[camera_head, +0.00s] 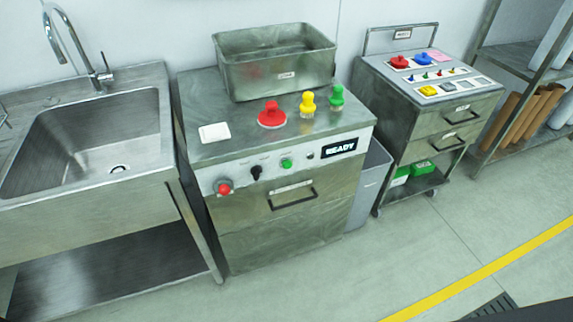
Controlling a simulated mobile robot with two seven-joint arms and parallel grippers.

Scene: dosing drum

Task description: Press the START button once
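The steel dosing cabinet (232,221) stands in the middle of the view. Its front panel carries a green button (287,163), a black knob (256,173) and a red round button (224,187). The small labels above the controls are too small to read, so I cannot confirm which is START. A dark display (339,148) at the panel's right end reads READY. Neither of my grippers shows in the view.
On the cabinet stand a steel bin (277,75), red (271,115), yellow (308,103) and green (337,96) knobbed pieces, and a white pad (214,132). A sink (95,140) is left, a cart (425,130) right. Floor in front (400,250) is clear.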

